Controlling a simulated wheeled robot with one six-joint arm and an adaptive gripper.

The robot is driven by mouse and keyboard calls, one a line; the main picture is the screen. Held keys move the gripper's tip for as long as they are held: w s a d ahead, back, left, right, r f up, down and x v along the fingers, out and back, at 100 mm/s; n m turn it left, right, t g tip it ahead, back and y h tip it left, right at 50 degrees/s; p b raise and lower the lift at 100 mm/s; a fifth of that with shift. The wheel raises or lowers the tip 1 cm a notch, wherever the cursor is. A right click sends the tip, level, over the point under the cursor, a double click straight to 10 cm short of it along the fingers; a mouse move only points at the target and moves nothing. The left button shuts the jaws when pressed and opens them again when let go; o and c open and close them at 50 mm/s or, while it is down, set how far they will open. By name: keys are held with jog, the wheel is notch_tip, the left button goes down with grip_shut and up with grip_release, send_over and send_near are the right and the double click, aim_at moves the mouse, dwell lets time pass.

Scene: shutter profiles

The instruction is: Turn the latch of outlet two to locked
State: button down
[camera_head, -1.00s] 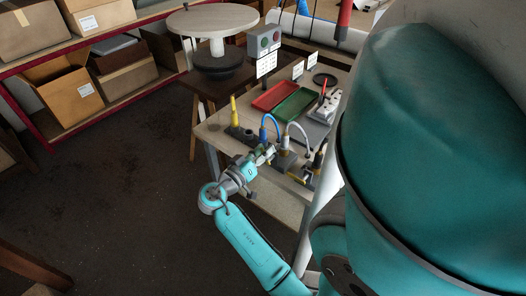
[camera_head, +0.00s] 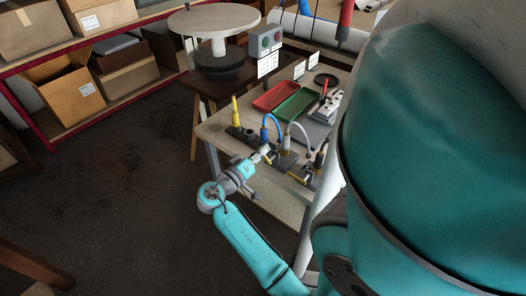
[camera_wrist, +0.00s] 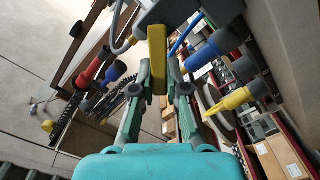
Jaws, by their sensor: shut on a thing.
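A row of grey outlets with cables stands along the near edge of the bench, including a blue cable (camera_head: 264,128) and a grey arched cable (camera_head: 298,128). In the wrist view, a yellow latch bar (camera_wrist: 157,45) sits on a grey outlet block (camera_wrist: 190,10). My gripper (camera_wrist: 159,82) is shut on this yellow latch, with one finger on each side. In the head view my gripper (camera_head: 264,152) reaches the row from the near side, close to the blue cable. I cannot read an outlet number, and the latch is too small there to judge its angle.
A yellow plug (camera_head: 235,112) stands at the row's left end. It and a blue-cabled plug (camera_wrist: 215,48) lie right of my fingers in the wrist view. A red tray (camera_head: 272,95) and green tray (camera_head: 295,104) lie behind the row. The floor before the bench is clear.

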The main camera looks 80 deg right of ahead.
jog(key=n, duration=0.1)
jog(key=f+n, duration=0.1)
jog(key=n, duration=0.2)
jog(key=shift+w+d+f+n, duration=0.2)
jog(key=shift+w+n, duration=0.1)
jog(key=shift+w, duration=0.05)
jog(key=shift+w+f+n, duration=0.1)
jog(key=shift+f+n, duration=0.25)
jog(key=shift+n, duration=0.6)
jog(key=shift+f+n, duration=0.3)
jog(key=shift+n, duration=0.65)
jog(key=c, duration=1.2)
grip_release()
jog(key=shift+o, duration=0.2)
jog(key=v, duration=1.2)
jog(key=shift+f+n, duration=0.1)
jog(key=shift+n, duration=0.2)
